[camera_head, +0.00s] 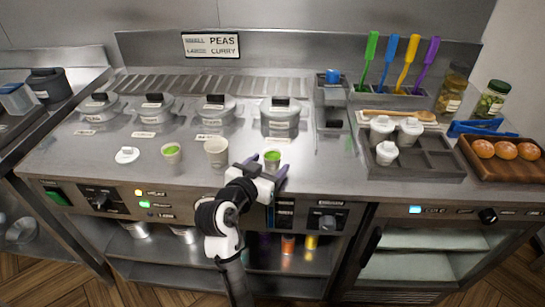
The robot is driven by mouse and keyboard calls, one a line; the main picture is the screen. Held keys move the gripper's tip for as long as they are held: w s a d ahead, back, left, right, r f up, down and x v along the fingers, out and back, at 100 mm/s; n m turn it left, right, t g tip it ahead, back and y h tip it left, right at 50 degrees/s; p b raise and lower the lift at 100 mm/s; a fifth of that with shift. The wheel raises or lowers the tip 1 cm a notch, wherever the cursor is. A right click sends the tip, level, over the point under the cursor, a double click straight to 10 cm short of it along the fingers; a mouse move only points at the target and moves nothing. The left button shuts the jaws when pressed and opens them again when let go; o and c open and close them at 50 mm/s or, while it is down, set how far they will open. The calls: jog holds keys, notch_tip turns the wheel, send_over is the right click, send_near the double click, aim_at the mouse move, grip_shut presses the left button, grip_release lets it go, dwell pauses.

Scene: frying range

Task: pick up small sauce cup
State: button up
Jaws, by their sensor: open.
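A small pale cup with green contents (272,162) stands upright on the steel counter. My gripper (267,168) is open just in front of it, its dark fingers to the left and right of the cup's near side. I cannot tell whether they touch it. A similar small cup with green contents (172,154) stands further left. A larger pale cup (216,153) stands between these two; its contents are unclear. A sign (211,45) on the back wall reads "SMALL PEAS, LARGE CURRY".
Several lidded pots (280,118) line the back. A white lid (127,155) lies at left. On the right are a dark tray (440,158) with white containers, coloured utensils (403,62), jars (491,99) and a wooden tray (500,172) of buns. The counter's front left is clear.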

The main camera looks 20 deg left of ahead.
aim_at(268, 163)
jog(key=x, duration=0.3)
jog(key=shift+w+a+r+p, duration=0.1)
jog(key=shift+w+p, duration=0.15)
jog(key=shift+p, duration=0.15)
jog(key=c, duration=0.9)
